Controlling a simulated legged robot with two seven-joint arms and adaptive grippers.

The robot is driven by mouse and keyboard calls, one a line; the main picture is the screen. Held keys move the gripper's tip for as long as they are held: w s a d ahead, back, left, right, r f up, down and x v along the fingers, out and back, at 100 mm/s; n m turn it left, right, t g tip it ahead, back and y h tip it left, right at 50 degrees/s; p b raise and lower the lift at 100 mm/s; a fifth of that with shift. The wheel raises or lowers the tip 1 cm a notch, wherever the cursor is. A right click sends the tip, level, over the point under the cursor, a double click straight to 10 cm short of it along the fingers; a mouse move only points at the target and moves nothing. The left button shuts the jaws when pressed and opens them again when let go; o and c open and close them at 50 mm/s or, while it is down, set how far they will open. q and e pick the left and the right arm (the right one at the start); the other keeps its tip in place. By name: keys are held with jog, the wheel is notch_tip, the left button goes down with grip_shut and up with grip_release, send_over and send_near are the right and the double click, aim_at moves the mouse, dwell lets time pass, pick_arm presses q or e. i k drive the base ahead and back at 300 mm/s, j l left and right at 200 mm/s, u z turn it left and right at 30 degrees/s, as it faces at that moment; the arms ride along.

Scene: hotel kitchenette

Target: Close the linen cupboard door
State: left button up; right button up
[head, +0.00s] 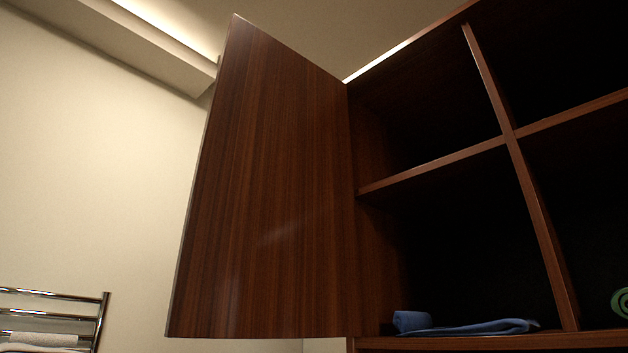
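The linen cupboard door (270,200) is a dark reddish-brown wood panel on the left side of the cupboard. It stands wide open, swung out from its hinged edge beside the cupboard's left wall. The linen cupboard (520,170) fills the right of the head view, with a shelf and an upright divider making compartments. A blue folded cloth (470,327) lies in the lower left compartment, with a rolled end at its left. Neither of my grippers shows in the head view.
A chrome towel rail (55,296) with white towels (40,340) is on the cream wall at lower left. A green rolled item (620,303) shows at the right edge in the lower right compartment. The space left of the door looks free.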

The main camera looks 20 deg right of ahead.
aim_at(268, 250)
jog(key=i+j+z, duration=0.1)
jog(key=z, duration=0.4)
jog(key=i+j+z, duration=0.1)
jog(key=z, duration=0.35)
jog(key=i+j+z, duration=0.1)
jog(key=z, duration=0.4)
jog(key=j+z, duration=0.3)
jog(key=z, duration=0.2)
